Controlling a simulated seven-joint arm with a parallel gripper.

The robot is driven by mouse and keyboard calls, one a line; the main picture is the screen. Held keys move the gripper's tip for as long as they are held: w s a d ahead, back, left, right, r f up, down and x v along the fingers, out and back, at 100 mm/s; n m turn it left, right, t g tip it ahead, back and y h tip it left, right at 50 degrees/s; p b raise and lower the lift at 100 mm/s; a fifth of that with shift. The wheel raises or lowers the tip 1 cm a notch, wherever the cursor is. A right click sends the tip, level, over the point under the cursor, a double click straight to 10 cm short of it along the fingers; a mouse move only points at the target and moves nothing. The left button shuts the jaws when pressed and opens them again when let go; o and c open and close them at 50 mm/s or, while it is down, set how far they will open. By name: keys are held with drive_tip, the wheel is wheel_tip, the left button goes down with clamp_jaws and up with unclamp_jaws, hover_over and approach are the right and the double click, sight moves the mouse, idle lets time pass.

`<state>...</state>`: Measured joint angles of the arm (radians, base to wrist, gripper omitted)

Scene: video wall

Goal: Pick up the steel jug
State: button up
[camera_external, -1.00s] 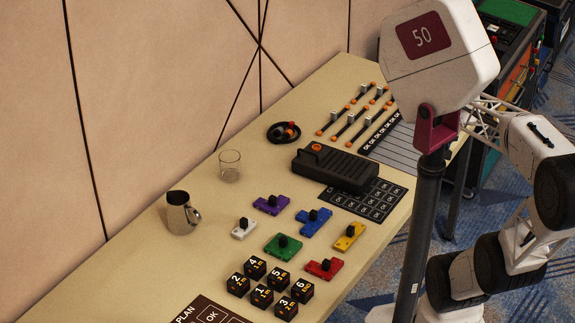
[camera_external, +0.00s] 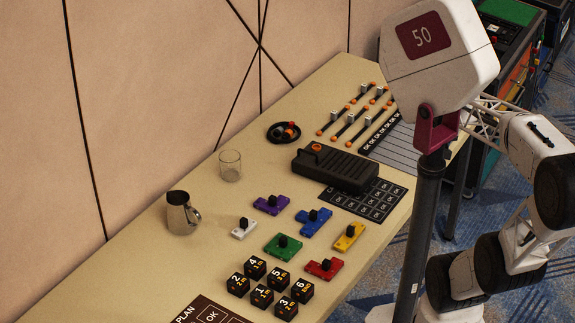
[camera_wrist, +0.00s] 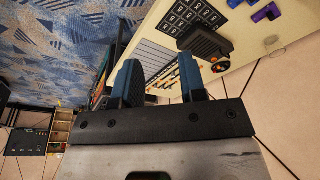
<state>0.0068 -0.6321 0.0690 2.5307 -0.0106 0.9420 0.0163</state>
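The steel jug (camera_external: 181,214) stands upright on the table at the left, its handle facing right. It is not seen in the wrist view. My gripper (camera_wrist: 158,78) shows in the wrist view with its two blue fingers apart and nothing between them. In the external view my gripper is hidden behind the white box marked 50, and my arm is at the right edge, well away from the jug.
A clear glass (camera_external: 230,166) stands behind the jug to the right. Colored knobbed blocks, such as the green one (camera_external: 283,247), and several black numbered cubes (camera_external: 262,296) lie to its right and front. A black device (camera_external: 335,168) sits farther back. Table around the jug is clear.

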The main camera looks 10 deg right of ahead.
drive_tip(key=w+a+r+n, duration=0.1)
drive_tip(key=w+a+n, duration=0.2)
drive_tip(key=w+a, duration=0.4)
drive_tip(key=w+a+r+n, duration=0.15)
drive_tip(key=w+a, duration=0.35)
drive_tip(key=w, duration=0.5)
drive_tip(key=w+a+f+n+g, duration=0.1)
drive_tip(key=w+a+f+n, duration=0.3)
drive_tip(key=a, duration=0.5)
drive_tip(key=w+a+f+n, duration=0.1)
drive_tip(key=w+a, duration=0.6)
drive_tip(key=a, duration=0.1)
drive_tip(key=a+f+n, duration=0.2)
drive_tip(key=a+f, duration=0.5)
drive_tip(key=a, duration=0.6)
drive_tip(key=a+f+n, duration=0.3)
drive_tip(key=a+f, duration=0.4)
drive_tip(key=a, duration=0.6)
drive_tip(key=a+f+n+g, duration=0.1)
drive_tip(key=a+f+n, duration=0.2)
drive_tip(key=a+f, duration=0.4)
drive_tip(key=a, duration=0.6)
drive_tip(key=shift+w+a+f, duration=0.2)
drive_tip(key=shift+w+f, duration=0.1)
drive_tip(key=shift+f, duration=0.1)
drive_tip(key=shift+f, duration=1.2)
drive_tip(key=shift+d+f, duration=0.1)
